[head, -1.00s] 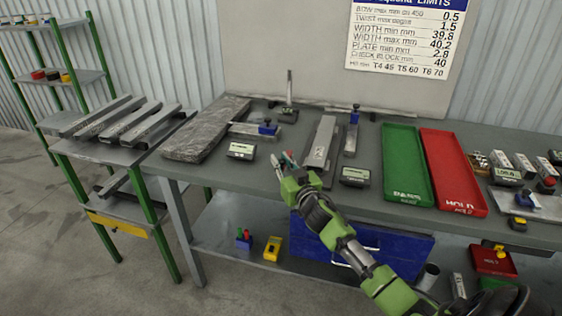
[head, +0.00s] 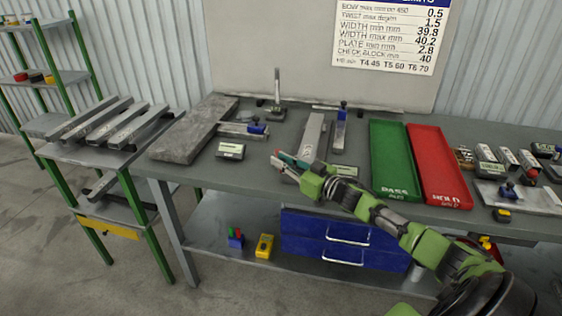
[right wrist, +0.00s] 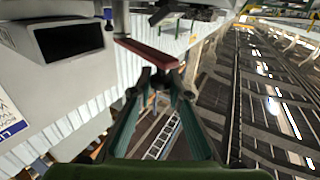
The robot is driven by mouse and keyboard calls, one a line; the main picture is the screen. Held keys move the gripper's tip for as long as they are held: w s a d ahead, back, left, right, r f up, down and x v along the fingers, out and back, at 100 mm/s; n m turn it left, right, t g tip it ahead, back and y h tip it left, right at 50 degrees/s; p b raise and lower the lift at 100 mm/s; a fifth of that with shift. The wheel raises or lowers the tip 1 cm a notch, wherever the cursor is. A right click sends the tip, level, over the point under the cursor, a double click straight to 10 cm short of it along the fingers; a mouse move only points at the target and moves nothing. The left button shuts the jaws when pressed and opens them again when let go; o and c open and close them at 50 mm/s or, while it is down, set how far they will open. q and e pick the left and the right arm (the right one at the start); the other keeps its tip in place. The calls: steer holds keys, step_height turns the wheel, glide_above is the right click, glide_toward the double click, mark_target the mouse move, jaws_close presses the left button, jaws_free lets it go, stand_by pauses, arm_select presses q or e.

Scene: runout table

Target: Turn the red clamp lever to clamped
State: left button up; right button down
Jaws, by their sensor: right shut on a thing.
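The red clamp lever shows in the right wrist view (right wrist: 148,52) as a flat red bar running from upper left to its lower right end. My right gripper (right wrist: 161,82) is shut on that lower right end, with its fingers close together around it. In the head view the right gripper (head: 284,160) is at the table's front edge, in front of the grey channel piece. The gripper and arm mostly hide the clamp there, so I cannot tell the lever's angle from that view. My left gripper is not in view.
The grey table (head: 200,172) holds a dark block (head: 195,128), small gauges, a green tray (head: 397,150) and a red tray (head: 440,160). A display box (head: 230,150) stands left of the gripper. Blue drawers (head: 340,240) are below.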

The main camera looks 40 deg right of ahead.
steer(key=c, duration=1.9)
jaws_free()
steer(key=v, duration=1.2)
